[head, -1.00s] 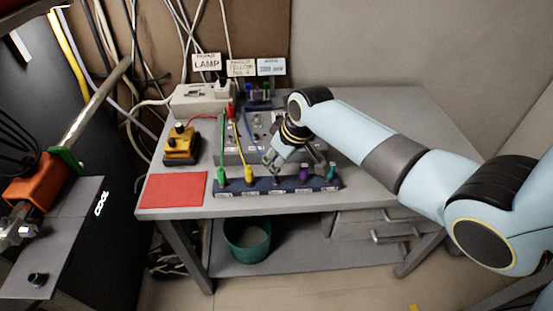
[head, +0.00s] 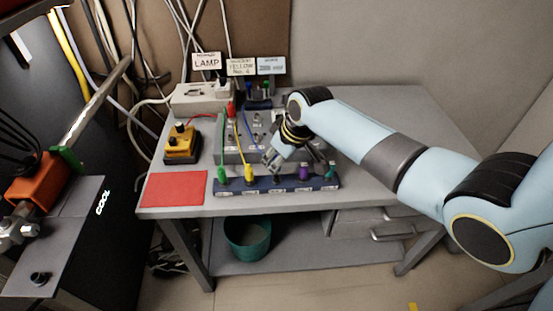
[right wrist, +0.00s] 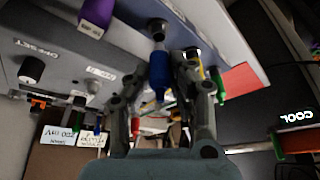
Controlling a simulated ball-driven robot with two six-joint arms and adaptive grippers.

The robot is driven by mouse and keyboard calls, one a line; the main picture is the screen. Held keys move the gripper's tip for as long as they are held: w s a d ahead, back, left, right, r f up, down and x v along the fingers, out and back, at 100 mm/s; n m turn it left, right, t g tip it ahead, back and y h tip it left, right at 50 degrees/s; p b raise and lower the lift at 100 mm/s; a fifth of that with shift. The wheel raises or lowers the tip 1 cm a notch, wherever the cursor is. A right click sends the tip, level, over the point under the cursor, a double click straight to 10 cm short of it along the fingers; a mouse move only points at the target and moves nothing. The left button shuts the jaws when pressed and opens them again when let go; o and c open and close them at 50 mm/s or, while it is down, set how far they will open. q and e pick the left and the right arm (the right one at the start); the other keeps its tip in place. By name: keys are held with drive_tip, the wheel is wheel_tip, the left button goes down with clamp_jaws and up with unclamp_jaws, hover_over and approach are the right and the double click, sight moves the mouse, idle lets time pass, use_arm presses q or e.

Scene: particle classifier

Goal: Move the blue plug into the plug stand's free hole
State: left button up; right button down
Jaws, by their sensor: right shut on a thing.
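The plug stand (head: 230,188) is a dark blue bar along the front of the bench. It holds a green plug (head: 221,174), a yellow plug (head: 249,174), a purple plug (head: 304,172) and a teal plug (head: 331,171). A gap lies between the yellow and purple plugs. My right gripper (head: 270,160) is just above that gap. In the right wrist view it is shut on the blue plug (right wrist: 158,88), whose end points at the stand. I cannot tell whether its tip is inside the hole.
A grey panel (head: 228,157) with knobs stands behind the stand. A yellow box (head: 181,145) and a red mat (head: 174,189) lie to the left. Green and yellow cables cross the panel. The bench's right side (head: 400,125) is free beneath my arm.

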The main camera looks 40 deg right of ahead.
drive_tip(key=shift+p, duration=0.5)
idle(0.7)
drive_tip(key=shift+f+b, duration=1)
drive_tip(key=shift+f, duration=0.45)
drive_tip(key=c, duration=1.1)
unclamp_jaws()
drive_tip(key=v, duration=1.2)
drive_tip(key=shift+s+f, duration=0.1)
